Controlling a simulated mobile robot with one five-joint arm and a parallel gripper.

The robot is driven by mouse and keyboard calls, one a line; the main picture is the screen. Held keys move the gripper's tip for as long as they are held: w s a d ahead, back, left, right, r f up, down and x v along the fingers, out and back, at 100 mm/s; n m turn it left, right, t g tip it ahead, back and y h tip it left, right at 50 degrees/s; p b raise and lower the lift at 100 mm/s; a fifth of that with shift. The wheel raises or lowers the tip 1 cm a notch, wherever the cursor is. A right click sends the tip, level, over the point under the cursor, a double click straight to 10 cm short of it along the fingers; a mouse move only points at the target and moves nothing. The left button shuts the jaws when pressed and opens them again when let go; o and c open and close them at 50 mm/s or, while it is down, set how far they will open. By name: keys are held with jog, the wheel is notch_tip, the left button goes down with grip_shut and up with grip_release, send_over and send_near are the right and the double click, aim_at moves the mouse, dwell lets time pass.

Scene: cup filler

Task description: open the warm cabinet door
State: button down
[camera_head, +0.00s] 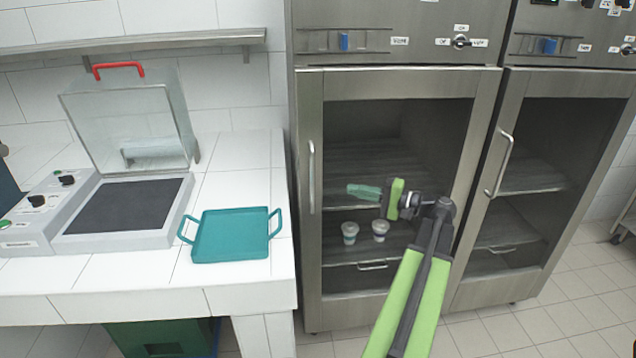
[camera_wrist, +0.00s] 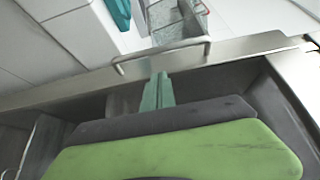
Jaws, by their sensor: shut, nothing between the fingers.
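Two steel cabinets with dark windows stand side by side; I cannot read which one is labelled warm. The left cabinet door (camera_head: 310,255) looks shut, with its vertical handle (camera_head: 311,178) on the left edge. My gripper (camera_head: 352,190) is shut and empty, in front of this door's window, to the right of the handle and pointing left at it. In the wrist view, the teal fingertips (camera_wrist: 160,78) are together just below the handle (camera_wrist: 160,54), with a small gap. The right cabinet door (camera_head: 482,205) also looks shut.
Two small cups (camera_head: 349,232) (camera_head: 380,230) sit inside the left cabinet. To the left, a white tiled counter (camera_head: 235,165) holds a teal tray (camera_head: 232,236) and a hot plate (camera_head: 125,208) with its red-handled lid raised. The counter's edge is close to the left cabinet.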

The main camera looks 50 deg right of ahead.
aim_at(323, 183)
jog(key=x, duration=1)
jog(key=shift+w+a+f, duration=0.1)
jog(key=shift+w+a, duration=0.15)
jog(key=shift+w, duration=0.05)
jog(key=shift+s, duration=0.1)
